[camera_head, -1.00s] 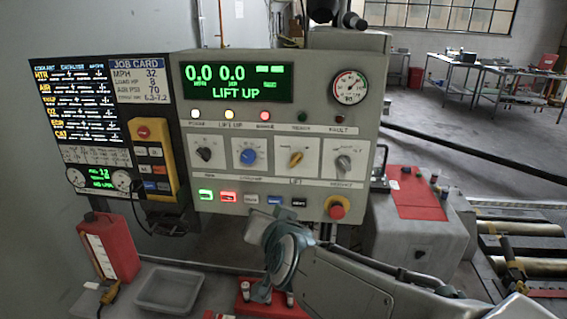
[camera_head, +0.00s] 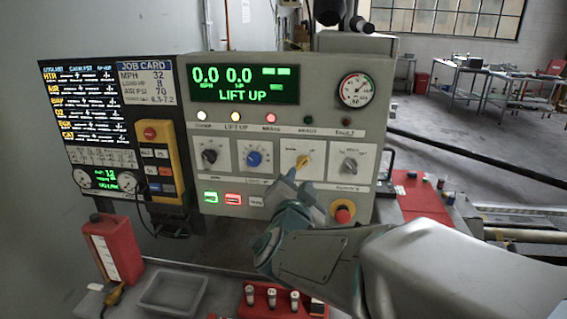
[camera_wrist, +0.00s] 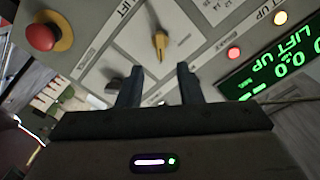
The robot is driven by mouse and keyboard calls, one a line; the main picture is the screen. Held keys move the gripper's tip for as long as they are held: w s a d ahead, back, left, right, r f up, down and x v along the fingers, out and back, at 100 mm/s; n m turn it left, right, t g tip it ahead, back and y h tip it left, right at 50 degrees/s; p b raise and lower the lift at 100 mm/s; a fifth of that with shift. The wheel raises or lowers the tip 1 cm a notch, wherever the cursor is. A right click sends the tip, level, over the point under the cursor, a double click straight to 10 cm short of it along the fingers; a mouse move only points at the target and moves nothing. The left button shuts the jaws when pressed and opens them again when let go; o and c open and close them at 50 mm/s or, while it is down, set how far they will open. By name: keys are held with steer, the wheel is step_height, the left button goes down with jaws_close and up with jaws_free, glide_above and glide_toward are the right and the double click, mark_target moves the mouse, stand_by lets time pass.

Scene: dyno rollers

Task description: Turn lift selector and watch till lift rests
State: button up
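The lift selector (camera_head: 304,161) is a yellow knob on a white plate of the grey console (camera_head: 215,125). Its pointer tilts up and to the right. In the wrist view the yellow knob (camera_wrist: 160,42) is just beyond the fingertips, roughly in line with the gap between them. My gripper (camera_head: 291,176) is just below and left of the knob in the head view. In the wrist view my gripper (camera_wrist: 158,72) is open, with nothing between its two dark fingers. The green display (camera_head: 243,84) reads 0.0, 0.0 and LIFT UP.
A red stop button (camera_head: 343,211) with a yellow collar sits below right of the selector. A blue knob (camera_head: 254,158) is on its left and a grey knob (camera_head: 350,165) on its right. My arm hides part of the lower button row. A grey tray (camera_head: 172,291) lies below.

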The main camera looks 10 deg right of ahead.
mark_target(303, 164)
steer(key=p+x, duration=0.1)
steer(key=x, duration=0.7)
steer(key=c, duration=0.7)
